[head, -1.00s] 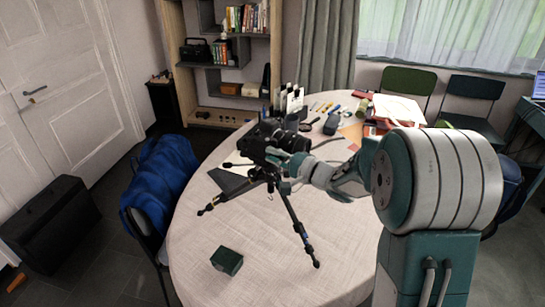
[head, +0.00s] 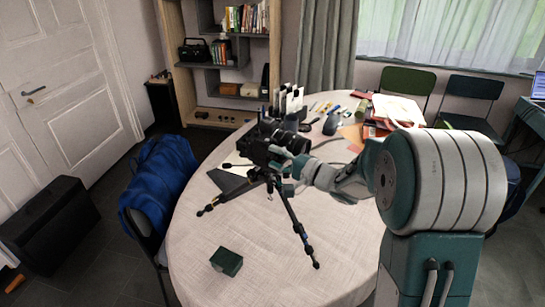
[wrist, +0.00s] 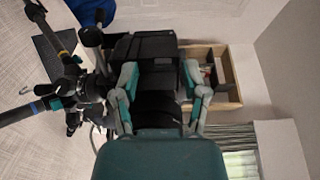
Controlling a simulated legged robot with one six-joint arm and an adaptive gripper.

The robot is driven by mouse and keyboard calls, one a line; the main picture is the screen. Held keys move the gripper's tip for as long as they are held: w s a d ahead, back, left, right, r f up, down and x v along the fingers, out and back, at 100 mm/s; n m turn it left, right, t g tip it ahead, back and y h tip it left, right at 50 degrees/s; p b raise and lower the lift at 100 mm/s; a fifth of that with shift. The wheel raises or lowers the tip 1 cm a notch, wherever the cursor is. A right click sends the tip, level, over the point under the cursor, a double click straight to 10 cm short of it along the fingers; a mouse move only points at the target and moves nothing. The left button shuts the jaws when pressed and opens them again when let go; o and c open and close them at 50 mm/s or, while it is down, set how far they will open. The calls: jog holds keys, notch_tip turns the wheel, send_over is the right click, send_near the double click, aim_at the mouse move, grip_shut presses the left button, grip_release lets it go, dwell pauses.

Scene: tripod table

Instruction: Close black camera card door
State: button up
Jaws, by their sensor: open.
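The black camera (head: 268,142) stands on a tripod (head: 288,215) on the round table. In the wrist view the camera (wrist: 146,46) lies just beyond and between the two spread fingers of my gripper (wrist: 160,80). The gripper is open. The card door cannot be made out in either view, so whether it stands open is not visible.
The round table (head: 240,205) has a small dark green box (head: 227,261) near its front. A dark flat item (head: 228,181) lies under the tripod. Pens, papers and small items crowd the back. A blue jacket (head: 160,178) hangs on a chair at the left.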

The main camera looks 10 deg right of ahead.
jog(key=v, duration=1.1)
jog(key=s+d+r+n+t+h, duration=0.2)
jog(key=d+r+h, duration=0.35)
jog(key=h, duration=0.85)
jog(key=s+a+f+n+g, duration=0.1)
jog(key=s+a+n+g, duration=0.2)
jog(key=s, duration=0.8)
jog(key=s+a+f+n+g, duration=0.2)
jog(key=s+a+g, duration=0.3)
jog(key=s, duration=0.6)
jog(key=shift+s+n, duration=0.3)
jog(key=shift+n, duration=0.3)
